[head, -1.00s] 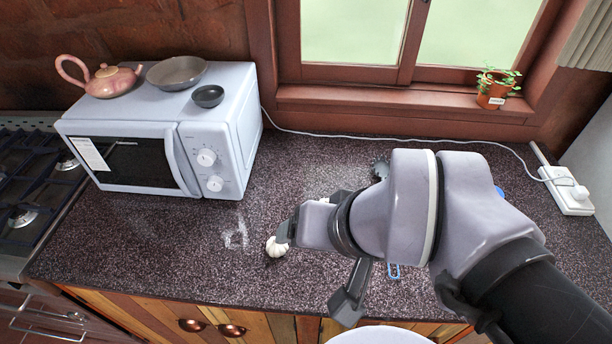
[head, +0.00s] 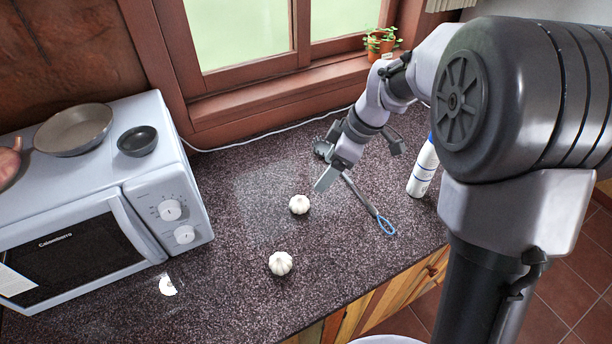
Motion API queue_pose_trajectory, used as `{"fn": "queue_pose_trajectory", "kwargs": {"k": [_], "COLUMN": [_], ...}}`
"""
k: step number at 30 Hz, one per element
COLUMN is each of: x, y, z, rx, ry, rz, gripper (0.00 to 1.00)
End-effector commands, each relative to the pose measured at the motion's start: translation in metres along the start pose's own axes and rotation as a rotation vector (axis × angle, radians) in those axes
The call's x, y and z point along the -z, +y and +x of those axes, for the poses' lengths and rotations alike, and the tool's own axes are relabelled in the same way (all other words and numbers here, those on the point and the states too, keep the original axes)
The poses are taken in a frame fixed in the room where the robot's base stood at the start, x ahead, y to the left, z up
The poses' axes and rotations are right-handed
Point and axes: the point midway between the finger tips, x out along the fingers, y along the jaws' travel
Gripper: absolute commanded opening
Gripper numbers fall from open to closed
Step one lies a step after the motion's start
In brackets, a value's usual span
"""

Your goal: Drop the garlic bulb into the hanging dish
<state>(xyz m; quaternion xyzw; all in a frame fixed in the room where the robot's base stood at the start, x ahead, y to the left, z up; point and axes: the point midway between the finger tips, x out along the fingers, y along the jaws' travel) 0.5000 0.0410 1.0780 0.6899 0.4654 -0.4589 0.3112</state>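Two white garlic bulbs rest apart on the dark speckled counter in the head view. One garlic bulb (head: 299,204) sits farther back, and the other garlic bulb (head: 280,263) sits nearer the front edge. My gripper (head: 360,168) is to the right of both bulbs, over the counter near the window side. Its fingers are spread wide, with nothing seen between them. The near finger is a short way right of the farther bulb, apart from it in the picture. I cannot identify a hanging dish.
A microwave (head: 160,210) at left carries a pan (head: 74,130) and a small dark bowl (head: 138,141). A blue-handled utensil (head: 366,204) lies beneath my gripper. A white bottle (head: 423,170) stands right of it. A potted plant (head: 380,44) sits on the windowsill. The counter's front left is mostly clear.

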Motion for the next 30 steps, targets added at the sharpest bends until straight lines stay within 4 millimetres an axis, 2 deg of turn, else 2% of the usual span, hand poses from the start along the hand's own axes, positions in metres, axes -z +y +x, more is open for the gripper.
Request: {"fn": "queue_pose_trajectory", "kwargs": {"k": [1,3,6,9,16,22,28,29,30], "x": [-0.003,-0.003,-0.003,-0.002,-0.001,-0.002,0.0,0.0,0.0], "y": [-0.001,-0.002,-0.002,-0.002,-0.003,-0.006,-0.005,-0.005,-0.005], "z": [0.02,0.043,0.072,0.093,0.115,0.154,0.155,0.155,0.155], "rx": [0.004,0.005,0.004,0.003,0.001,0.002,-0.001,-0.001,0.0], "ry": [-0.002,-0.002,-0.003,-0.002,-0.002,-0.003,-0.002,-0.002,-0.002], "rz": [-0.002,-0.001,0.0,0.001,0.001,0.002,0.003,0.003,0.003], "gripper": [0.75,0.75,0.75,0.75,0.75,0.75,0.75,0.73,0.65]}}
